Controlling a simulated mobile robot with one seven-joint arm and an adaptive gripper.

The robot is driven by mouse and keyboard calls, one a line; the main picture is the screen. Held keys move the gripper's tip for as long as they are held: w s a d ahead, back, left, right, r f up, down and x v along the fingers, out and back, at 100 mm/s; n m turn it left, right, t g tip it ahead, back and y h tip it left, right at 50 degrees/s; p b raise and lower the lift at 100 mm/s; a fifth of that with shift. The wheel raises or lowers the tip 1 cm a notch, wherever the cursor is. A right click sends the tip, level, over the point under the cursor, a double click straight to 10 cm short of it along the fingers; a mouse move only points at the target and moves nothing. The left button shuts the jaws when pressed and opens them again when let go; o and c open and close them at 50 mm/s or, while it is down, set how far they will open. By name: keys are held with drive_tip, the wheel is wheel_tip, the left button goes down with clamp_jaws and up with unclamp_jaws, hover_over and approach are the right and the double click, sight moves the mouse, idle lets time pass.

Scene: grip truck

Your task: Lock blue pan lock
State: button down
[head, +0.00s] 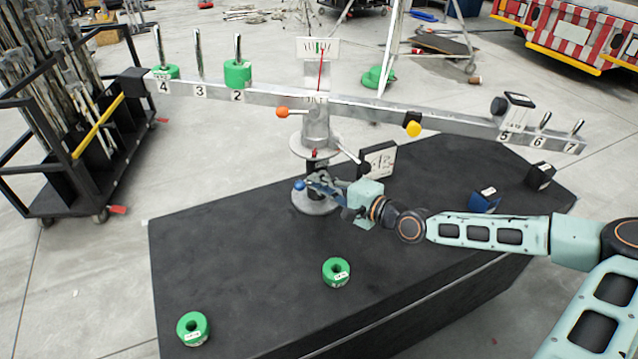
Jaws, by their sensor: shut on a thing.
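The blue pan lock, seen as a blue round knob (299,185), sits low at the front of the balance's metal stand, just above its round foot. My gripper (314,183) reaches in from the right and is shut on the blue pan lock, right beside the knob. The fingers hide most of the lock's lever, so its exact angle cannot be told. The balance beam (380,117) runs across the stand and tilts down to the right.
An orange knob (282,113) and a yellow knob (413,129) stick out under the beam. Green ring weights (336,272) lie on the black table (230,250), and others sit on beam pegs. A blue block (484,201) and a black block (540,176) stand at right.

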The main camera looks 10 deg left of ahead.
drive_tip(key=c, duration=2)
unclamp_jaws()
drive_tip(key=shift+c, duration=0.2)
drive_tip(key=v, duration=1.2)
